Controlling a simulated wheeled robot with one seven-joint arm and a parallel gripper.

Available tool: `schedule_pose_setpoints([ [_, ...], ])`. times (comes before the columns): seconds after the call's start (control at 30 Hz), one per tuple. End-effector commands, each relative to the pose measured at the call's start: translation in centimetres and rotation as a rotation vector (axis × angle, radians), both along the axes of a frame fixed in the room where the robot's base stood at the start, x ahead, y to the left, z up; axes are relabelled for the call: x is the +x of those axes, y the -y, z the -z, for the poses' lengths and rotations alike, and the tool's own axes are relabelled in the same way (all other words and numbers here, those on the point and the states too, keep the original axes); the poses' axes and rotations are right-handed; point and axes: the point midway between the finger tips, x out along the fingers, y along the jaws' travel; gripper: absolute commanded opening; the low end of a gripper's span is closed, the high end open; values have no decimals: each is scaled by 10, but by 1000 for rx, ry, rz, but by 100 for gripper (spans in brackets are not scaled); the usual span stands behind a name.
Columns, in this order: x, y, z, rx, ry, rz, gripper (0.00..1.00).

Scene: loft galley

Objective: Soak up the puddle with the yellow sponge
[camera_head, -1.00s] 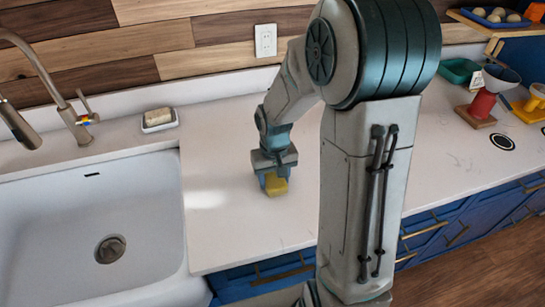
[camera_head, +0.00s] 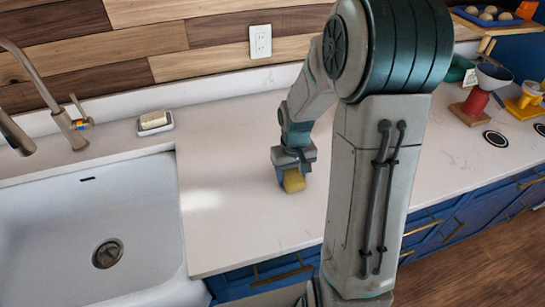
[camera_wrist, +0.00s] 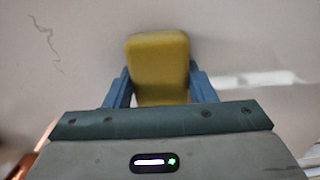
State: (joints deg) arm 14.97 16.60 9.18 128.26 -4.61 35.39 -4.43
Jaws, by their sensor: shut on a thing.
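The yellow sponge (camera_head: 294,182) is held by my gripper (camera_head: 291,172) over the white counter (camera_head: 245,225), right of the sink. It looks slightly tilted in the head view; whether it touches the counter I cannot tell. In the wrist view the sponge (camera_wrist: 158,62) sits between the two blue fingers of my gripper (camera_wrist: 158,88), which are shut on its sides. A pale bright patch (camera_head: 203,199) lies on the counter left of the sponge, near the sink; I cannot tell whether it is the puddle or glare. No other wet area stands out.
The white sink (camera_head: 80,225) and its faucet (camera_head: 55,100) are at the left. A soap dish (camera_head: 155,128) with soap stands behind the sink. A red cone-topped holder (camera_head: 477,101) and yellow items (camera_head: 524,107) stand far right. The counter around the sponge is clear.

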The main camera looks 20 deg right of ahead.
Motion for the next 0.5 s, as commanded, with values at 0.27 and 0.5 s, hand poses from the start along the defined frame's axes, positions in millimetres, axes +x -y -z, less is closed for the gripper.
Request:
schedule_pose_setpoints([
  [0.27,0,-1,-27,0,0,-1,29],
  [0.5,0,-1,-41,0,0,-2,29],
])
